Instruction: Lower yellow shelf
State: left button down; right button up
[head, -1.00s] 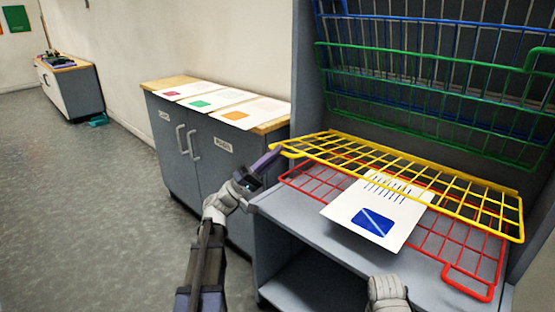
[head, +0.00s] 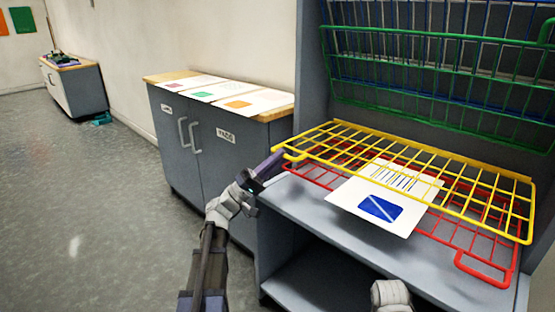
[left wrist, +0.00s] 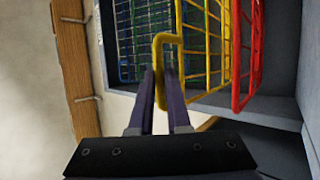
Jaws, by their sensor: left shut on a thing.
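The yellow wire shelf (head: 490,197) is tilted down in front of the grey rack, just above a red wire shelf (head: 462,240). My left gripper (head: 272,162) is at its left front corner, shut on the yellow wire loop; in the left wrist view the loop (left wrist: 168,37) runs down between the two fingers (left wrist: 157,90). A white card (head: 352,196) with a blue square lies on the red shelf, its back part seen through the yellow wires. My right gripper is not seen; only a pale part of my right arm shows at the bottom edge.
A green wire shelf (head: 435,85) and a blue one behind it stand raised above. A grey cabinet (head: 212,160) with a wooden top and printed sheets (head: 257,103) stands at left of the rack. The floor (head: 80,200) at left is clear.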

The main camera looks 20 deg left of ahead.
pick_arm(q)
jog(key=shift+w+d+f, duration=0.15)
jog(key=shift+f, duration=0.15)
jog(key=c, duration=1.2)
grip_release()
jog(key=shift+w+f, duration=0.1)
jog(key=shift+o, duration=0.2)
jog(key=b+v, duration=0.4)
jog(key=v, duration=0.4)
jog(key=shift+b, duration=0.35)
